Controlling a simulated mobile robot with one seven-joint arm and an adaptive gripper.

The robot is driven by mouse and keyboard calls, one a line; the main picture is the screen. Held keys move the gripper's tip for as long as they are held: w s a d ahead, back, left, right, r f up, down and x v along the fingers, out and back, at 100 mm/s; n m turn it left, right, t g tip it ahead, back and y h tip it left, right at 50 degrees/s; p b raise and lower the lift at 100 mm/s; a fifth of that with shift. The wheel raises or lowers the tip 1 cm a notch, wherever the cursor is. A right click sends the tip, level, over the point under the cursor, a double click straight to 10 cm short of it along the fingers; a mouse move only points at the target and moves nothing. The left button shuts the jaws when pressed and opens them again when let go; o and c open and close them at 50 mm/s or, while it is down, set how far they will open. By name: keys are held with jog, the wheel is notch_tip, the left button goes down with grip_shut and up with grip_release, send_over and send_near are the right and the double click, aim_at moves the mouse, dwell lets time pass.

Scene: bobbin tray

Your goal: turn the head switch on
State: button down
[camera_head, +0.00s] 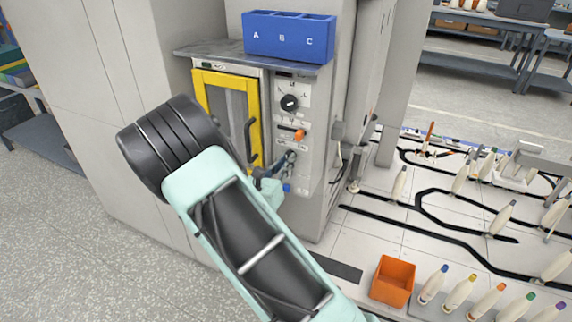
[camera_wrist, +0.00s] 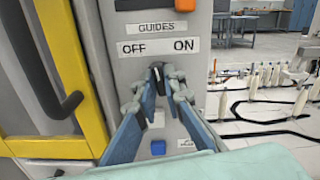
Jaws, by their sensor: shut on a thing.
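My gripper (camera_wrist: 158,78) is closed around a small dark switch knob (camera_wrist: 157,70) on the grey control panel (camera_wrist: 125,75). The label above this knob reads GUIDES, with OFF on the left and ON on the right. The knob is mostly hidden between the fingertips, and its pointing direction is hard to tell; it looks roughly upright. In the head view my gripper (camera_head: 289,160) reaches the lower part of the panel, below an orange handle (camera_head: 297,134) and a black round dial (camera_head: 289,102). I cannot read a head label in either view.
A blue button (camera_wrist: 158,147) sits below the knob. A yellow-framed door (camera_head: 253,95) with a black handle (camera_head: 250,135) is close on the left. A blue bin (camera_head: 288,57) marked A, B, C stands above. An orange box (camera_head: 392,281) and several bobbins are at the right.

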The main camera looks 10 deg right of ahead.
jog(key=m+b, duration=0.8)
jog(key=m, duration=0.2)
jog(key=shift+b, duration=0.3)
dwell(0.4)
jog(key=c, duration=2)
grip_release()
jog(key=v, duration=1.2)
